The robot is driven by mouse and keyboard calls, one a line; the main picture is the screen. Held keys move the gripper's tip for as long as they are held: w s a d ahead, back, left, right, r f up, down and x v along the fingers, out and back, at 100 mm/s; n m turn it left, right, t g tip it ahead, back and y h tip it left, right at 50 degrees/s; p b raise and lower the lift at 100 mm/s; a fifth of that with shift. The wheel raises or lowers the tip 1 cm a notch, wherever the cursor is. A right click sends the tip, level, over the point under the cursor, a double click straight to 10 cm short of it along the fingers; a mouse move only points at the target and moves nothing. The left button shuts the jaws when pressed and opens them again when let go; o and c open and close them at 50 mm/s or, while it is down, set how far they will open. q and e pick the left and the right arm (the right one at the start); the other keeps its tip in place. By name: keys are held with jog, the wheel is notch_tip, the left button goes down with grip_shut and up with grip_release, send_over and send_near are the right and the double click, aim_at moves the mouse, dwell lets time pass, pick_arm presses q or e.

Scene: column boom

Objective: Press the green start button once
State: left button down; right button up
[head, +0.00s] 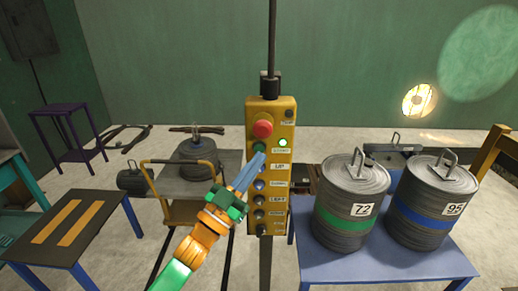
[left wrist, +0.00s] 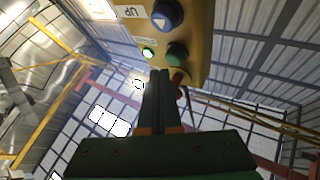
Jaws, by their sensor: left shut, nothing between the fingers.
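The yellow control box (head: 287,112) hangs upright from a cable in the head view. Its green start button (head: 259,145) sits just under the red mushroom button (head: 263,129). A small lamp (head: 282,142) beside the start button glows green. My left gripper (head: 257,160) is shut and empty, its fingertips at the lower edge of the start button. In the left wrist view the closed fingertips (left wrist: 159,74) appear close beside the green button (left wrist: 177,54); I cannot tell whether they touch it. The lit lamp (left wrist: 148,53) shows there too. My right gripper is not in view.
Below the start button, a column of labelled buttons, the upper one marked UP (left wrist: 167,14), runs down the box. A blue table (head: 385,266) with drums marked 72 (head: 350,205) and 95 (head: 432,205) stands right. A trolley (head: 190,212) stands behind my left arm.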

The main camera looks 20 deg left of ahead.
pick_arm(q)
jog(key=s+p, duration=0.1)
jog(key=s, duration=0.1)
jog(key=s+d+p, duration=0.1)
jog(key=s, duration=0.1)
jog(key=shift+s+d, duration=0.2)
jog(key=shift+s, duration=0.2)
dwell(0.5)
